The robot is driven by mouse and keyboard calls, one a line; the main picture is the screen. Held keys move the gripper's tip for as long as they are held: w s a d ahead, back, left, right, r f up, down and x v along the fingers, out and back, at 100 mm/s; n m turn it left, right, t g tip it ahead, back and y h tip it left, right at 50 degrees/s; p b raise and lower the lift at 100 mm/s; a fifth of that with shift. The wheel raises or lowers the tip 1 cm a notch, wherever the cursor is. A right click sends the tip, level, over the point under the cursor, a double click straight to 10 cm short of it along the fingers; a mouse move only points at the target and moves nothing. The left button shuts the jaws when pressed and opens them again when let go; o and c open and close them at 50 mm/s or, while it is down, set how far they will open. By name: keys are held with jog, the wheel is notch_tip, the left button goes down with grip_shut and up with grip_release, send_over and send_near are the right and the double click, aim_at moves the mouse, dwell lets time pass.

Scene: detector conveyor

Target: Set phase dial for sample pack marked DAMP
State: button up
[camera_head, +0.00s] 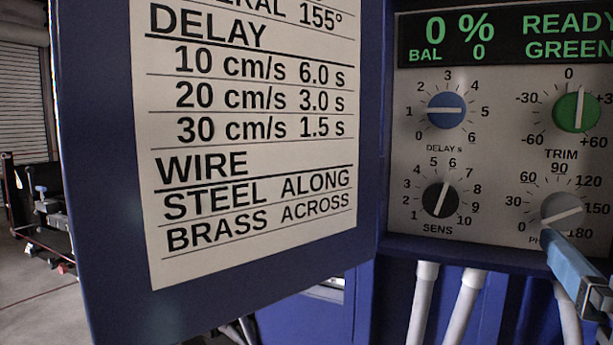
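The phase dial (562,210) is a grey knob at the lower right of the control panel (510,150). Its scale runs from 0 at lower left, over 90 at the top, to 180 at lower right. A printed chart (250,140) shows a cut-off row ending in "ERAL 155°"; no DAMP row or sample pack is in view.
A blue delay knob (446,110), black sens knob (440,199) and green trim knob (576,107) share the panel. The display (500,38) reads 0 %, BAL 0, READY GREEN. White pipes (422,300) run below. The chart's blue door (95,180) stands left.

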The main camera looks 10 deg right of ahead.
aim_at(566, 215)
jog(key=p+x, duration=0.5)
jog(key=x, duration=0.4)
grip_shut()
dwell(0.4)
